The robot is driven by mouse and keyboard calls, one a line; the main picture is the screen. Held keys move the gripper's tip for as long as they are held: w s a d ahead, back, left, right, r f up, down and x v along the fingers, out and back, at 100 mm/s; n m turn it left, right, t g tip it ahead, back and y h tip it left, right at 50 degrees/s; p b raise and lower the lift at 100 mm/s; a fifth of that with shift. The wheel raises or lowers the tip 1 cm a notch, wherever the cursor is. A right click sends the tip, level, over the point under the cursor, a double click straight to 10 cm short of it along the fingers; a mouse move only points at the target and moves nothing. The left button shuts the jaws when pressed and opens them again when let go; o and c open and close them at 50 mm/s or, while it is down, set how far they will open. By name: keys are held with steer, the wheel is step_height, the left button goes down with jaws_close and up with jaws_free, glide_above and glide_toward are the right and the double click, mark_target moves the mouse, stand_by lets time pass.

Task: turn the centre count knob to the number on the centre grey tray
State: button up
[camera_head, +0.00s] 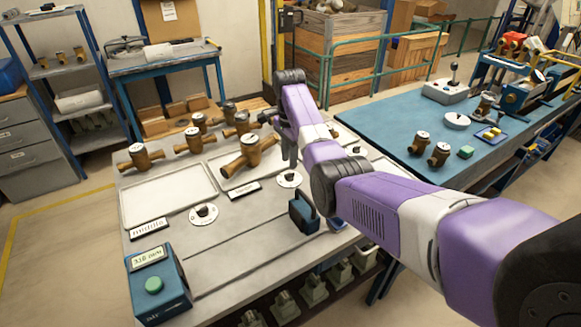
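The centre count knob (289,180) is a small dark knob on a round white dial, at the front right of the middle grey tray. My gripper (288,160) points down just above and behind this dial; I cannot tell whether it touches the knob or how far its fingers are apart. The centre grey tray (229,183) holds a large brass meter (250,151). A small label plate (244,191) lies before the tray; its text is too small to read. No number is legible on the tray.
Another knob dial (204,213) sits to the left, before an empty tray (167,195). A blue box with a green button (153,285) stands at the front left, a dark block (304,213) at the right. Several brass meters line the back. My arm hides the bench's right part.

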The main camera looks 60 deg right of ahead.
mark_target(290, 173)
steer(key=shift+f, duration=2.7)
jaws_close()
